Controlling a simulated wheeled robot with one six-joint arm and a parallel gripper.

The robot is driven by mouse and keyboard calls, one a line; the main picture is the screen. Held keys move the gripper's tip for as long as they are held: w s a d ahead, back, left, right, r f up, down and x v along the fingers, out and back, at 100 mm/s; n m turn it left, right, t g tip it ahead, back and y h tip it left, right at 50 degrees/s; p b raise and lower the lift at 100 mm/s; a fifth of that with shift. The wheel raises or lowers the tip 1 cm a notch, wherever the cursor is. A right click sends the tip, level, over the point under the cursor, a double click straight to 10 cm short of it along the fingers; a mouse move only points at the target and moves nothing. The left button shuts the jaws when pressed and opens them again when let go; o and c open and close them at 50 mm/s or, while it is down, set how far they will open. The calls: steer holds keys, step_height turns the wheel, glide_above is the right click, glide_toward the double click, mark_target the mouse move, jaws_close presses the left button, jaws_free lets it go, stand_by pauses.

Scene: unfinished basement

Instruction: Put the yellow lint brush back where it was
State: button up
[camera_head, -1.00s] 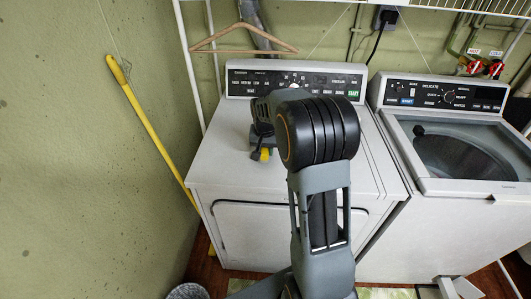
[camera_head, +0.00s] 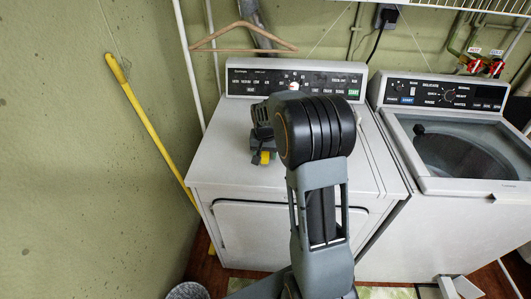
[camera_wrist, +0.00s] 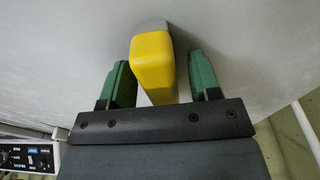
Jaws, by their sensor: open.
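The yellow lint brush (camera_head: 264,158) is on the white top of the left machine, near its left-middle part. In the wrist view the yellow end of the brush (camera_wrist: 152,62) lies between the two green fingers of my gripper (camera_wrist: 160,72), with a grey part beyond it. A gap shows on the right side; the left finger is very close to the brush, and I cannot tell whether they touch. My gripper is open around the brush. In the head view my gripper (camera_head: 262,146) is low over the machine top, partly hidden by my arm.
The left machine's top (camera_head: 222,150) is clear left of my gripper. Its control panel (camera_head: 240,80) rises behind, with a small white-and-red item near it. A wooden hanger (camera_head: 240,27) hangs above. The washer (camera_head: 450,190) stands to the right; a yellow pole (camera_head: 150,125) leans at the left wall.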

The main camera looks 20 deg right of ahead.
mark_target(265, 153)
steer(key=shift+r, duration=0.1)
steer(key=r, duration=0.7)
steer(key=s+r, duration=0.1)
steer(key=r, duration=0.3)
steer(key=shift+a, duration=0.35)
steer(key=s+a+n+t, duration=0.1)
steer(key=s+a+n, duration=0.1)
steer(key=s, duration=0.5)
steer(key=s+a+n, duration=0.2)
steer(key=s+a, duration=0.2)
steer(key=s, duration=0.2)
steer(key=s+a+f+n+t, duration=0.1)
steer(key=s+a+n, duration=0.1)
steer(key=s, duration=0.5)
steer(key=shift+s+a+t+y, duration=0.3)
steer(key=shift+a, duration=0.55)
